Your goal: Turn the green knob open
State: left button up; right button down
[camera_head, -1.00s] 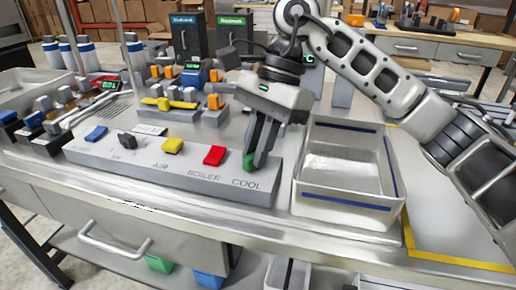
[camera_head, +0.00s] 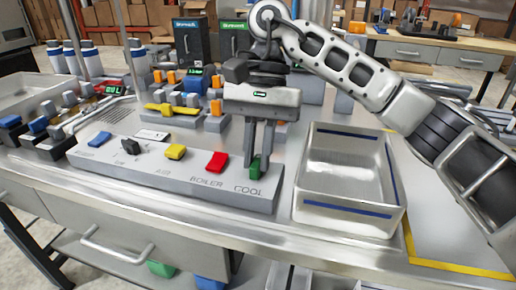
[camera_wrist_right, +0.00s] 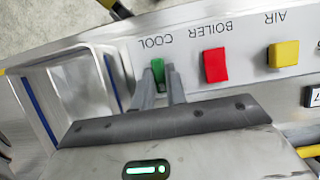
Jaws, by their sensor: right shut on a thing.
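The green knob (camera_head: 255,168) sits at the right end of the grey panel (camera_head: 190,190), above the label COOL. My right gripper (camera_head: 257,165) reaches down onto it with its fingers on either side of it, shut on it. In the right wrist view the green knob (camera_wrist_right: 159,72) shows between the two fingertips (camera_wrist_right: 160,90), beside the word COOL; the fingers hide part of it. My left gripper is not in view.
A red knob (camera_head: 217,162) (BOILER) and a yellow knob (camera_head: 175,152) (AIR) stand left of the green one, with black and blue knobs farther left. An open grey bin (camera_head: 347,212) with blue stripes stands close on the right.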

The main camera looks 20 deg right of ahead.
jog(key=shift+r, duration=0.1)
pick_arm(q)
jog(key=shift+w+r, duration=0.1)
pick_arm(e)
jog(key=c, duration=1.4)
grip_release()
jog(key=shift+c, duration=0.2)
